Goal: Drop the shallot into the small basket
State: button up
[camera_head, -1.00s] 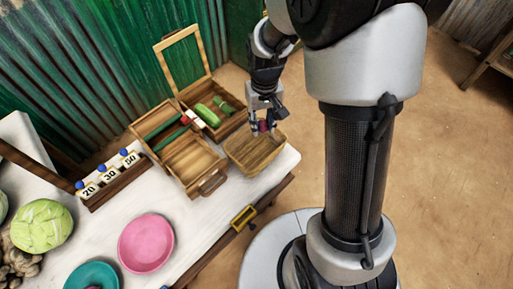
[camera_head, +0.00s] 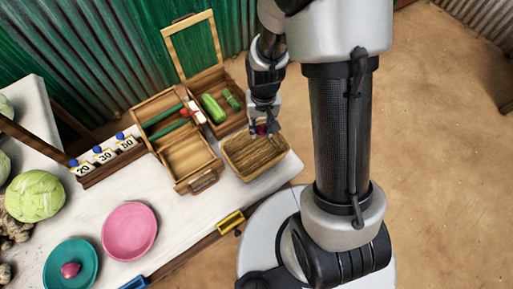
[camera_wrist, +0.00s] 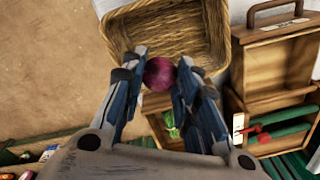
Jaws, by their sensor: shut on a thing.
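The shallot (camera_wrist: 159,73) is a round purple-red bulb held between the fingertips of my gripper (camera_wrist: 160,76) in the wrist view. In the head view, my gripper (camera_head: 264,128) and the shallot (camera_head: 261,129) are over the back edge of the small basket. The small basket (camera_head: 236,172) is a rectangular woven tan basket at the table's right end, and its inside looks empty. In the wrist view, the basket (camera_wrist: 218,28) lies just beyond the fingertips, and the shallot overlaps its near rim. I cannot tell the exact height of the shallot above it.
An open wooden box (camera_head: 203,176) with green items stands left of the basket. A pink plate (camera_head: 129,231) and a teal bowl (camera_head: 56,254) holding another reddish bulb (camera_head: 70,270) are further left. A cabbage (camera_head: 36,195) and number cards (camera_head: 105,155) stand at the left.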

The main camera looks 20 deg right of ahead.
notch_tip(320, 180, down, 5)
jog(key=b, duration=0.3)
jog(key=shift+f+b, duration=0.1)
jog(key=shift+b, duration=0.25)
jog(key=o, duration=1)
jog(key=shift+c, duration=0.2)
notch_tip(320, 180, up, 12)
jog(key=shift+r, duration=0.1)
jog(key=shift+s, duration=0.1)
jog(key=s+r+n+t, duration=0.2)
jog(key=s+r+t, duration=0.2)
jog(key=s+r, duration=1.1)
jog(key=shift+r+t, duration=0.3)
jog(key=shift+r, duration=0.2)
